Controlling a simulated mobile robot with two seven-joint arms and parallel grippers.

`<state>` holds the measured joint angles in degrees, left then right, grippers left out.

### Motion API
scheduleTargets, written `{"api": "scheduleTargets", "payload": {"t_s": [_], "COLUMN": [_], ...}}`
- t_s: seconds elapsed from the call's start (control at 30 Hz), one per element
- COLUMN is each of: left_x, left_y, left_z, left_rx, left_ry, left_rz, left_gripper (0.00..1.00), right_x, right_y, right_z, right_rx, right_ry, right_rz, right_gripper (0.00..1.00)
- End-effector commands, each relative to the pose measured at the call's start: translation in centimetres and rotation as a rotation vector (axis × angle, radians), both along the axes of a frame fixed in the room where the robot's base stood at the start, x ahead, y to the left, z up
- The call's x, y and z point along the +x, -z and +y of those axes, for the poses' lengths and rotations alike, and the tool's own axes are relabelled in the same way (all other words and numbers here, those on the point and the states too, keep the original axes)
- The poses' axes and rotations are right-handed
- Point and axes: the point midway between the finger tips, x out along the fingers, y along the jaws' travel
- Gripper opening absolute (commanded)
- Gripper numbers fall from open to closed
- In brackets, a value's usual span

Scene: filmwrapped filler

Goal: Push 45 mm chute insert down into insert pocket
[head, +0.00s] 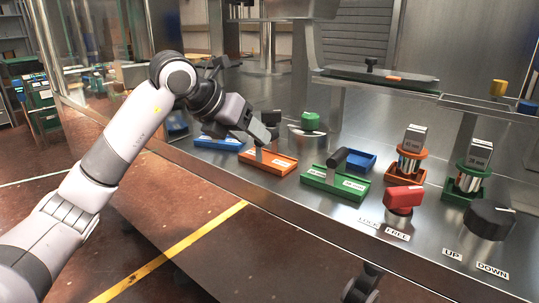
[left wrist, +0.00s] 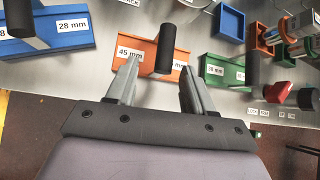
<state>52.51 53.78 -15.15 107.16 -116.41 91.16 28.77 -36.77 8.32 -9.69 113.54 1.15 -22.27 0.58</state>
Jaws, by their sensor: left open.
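The 45 mm chute insert is an orange plate with a black upright handle; its plate (head: 267,163) lies on the steel deck in the head view. In the left wrist view its label reads 45 mm, and the handle (left wrist: 165,48) stands up from its middle. My left gripper (head: 268,130) is just above the insert in the head view. In the left wrist view its open fingers (left wrist: 159,84) are on either side of the handle's line, with a gap between them. I cannot tell whether the insert is seated; the insert pocket is not clearly visible.
A blue 28 mm insert (left wrist: 72,36) is on the left and a green insert (head: 335,184) on the right. A blue open box (head: 360,159), a red LOCK/FREE knob (head: 403,197), a black UP/DOWN knob (head: 489,219) and an orange holder (head: 407,166) stand farther right.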

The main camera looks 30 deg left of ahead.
Motion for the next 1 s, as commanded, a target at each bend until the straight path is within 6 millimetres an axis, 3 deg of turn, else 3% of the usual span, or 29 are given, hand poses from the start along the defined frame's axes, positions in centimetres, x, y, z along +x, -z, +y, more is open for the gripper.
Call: {"api": "scheduleTargets", "payload": {"t_s": [0.3,0.63,0.8,1.0], "left_x": [3.6,4.0,4.0,4.0], "left_y": [2.2,2.7,2.7,2.6], "left_z": [-1.1,-1.2,-1.2,-1.2], "left_rx": [-0.003,0.0,-0.001,-0.002], "left_ry": [0.003,0.003,0.002,0.003], "left_rz": [0.003,0.0,0.001,-0.001], "left_gripper": [0.52,0.52,0.0,0.0], "right_x": [-0.2,-0.3,-0.3,-0.4], "right_y": [-0.5,-0.3,-0.3,-0.2], "right_z": [-0.2,-0.3,-0.3,-0.3], "right_rx": [-0.007,-0.007,-0.006,-0.006], "right_ry": [0.001,0.007,0.007,0.006], "right_rz": [-0.002,0.002,0.004,0.006], "right_gripper": [0.43,0.43,0.43,0.43]}}
